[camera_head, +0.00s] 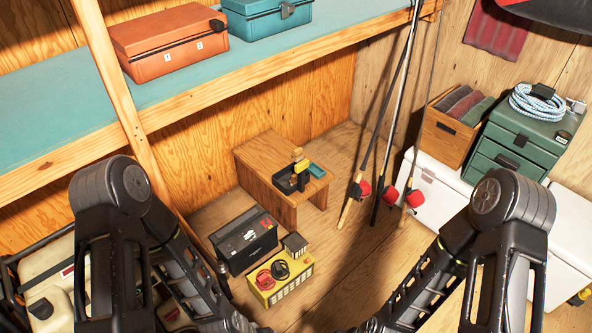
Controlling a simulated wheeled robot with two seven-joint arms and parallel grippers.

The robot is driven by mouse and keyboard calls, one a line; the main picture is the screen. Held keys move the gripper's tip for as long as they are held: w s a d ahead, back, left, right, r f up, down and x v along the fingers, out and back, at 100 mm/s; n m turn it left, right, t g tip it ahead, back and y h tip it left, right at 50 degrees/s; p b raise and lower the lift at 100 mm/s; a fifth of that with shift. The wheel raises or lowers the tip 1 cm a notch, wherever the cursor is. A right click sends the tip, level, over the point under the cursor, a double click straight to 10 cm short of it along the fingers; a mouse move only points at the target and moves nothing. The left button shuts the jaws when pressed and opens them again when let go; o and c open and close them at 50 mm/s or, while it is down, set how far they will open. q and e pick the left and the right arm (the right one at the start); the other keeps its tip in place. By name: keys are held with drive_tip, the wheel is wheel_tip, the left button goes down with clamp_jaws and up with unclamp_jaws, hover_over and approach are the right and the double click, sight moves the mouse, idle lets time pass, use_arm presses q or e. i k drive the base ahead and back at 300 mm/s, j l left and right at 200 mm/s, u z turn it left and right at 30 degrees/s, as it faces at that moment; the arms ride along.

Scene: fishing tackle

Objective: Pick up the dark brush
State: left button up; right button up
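I cannot clearly make out a dark brush in the head view. A small wooden bench (258,163) stands on the floor against the wall. A dark open tray (284,182) sits on it with small dark and tan items at its right side, too small to tell apart. A teal item (316,170) lies beside the tray. My two arms reach down in front, to the left and right, and run out at the bottom edge. Both grippers are out of the picture, so what they hold is hidden.
A black battery box (243,243) and a yellow box (262,294) with red and black cables stand before the bench. Several fishing rods (384,152) lean to its right. A shelf (180,91) carries an orange box (168,44).

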sight(294, 180)
drive_tip(key=i+l, duration=0.65)
drive_tip(key=i, duration=0.2)
drive_tip(key=i+l+u, duration=0.1)
drive_tip(key=i+l, duration=0.5)
drive_tip(key=i, duration=0.3)
drive_tip(key=i+l, duration=0.75)
drive_tip(key=i+j+u, duration=0.05)
drive_tip(key=i, duration=0.05)
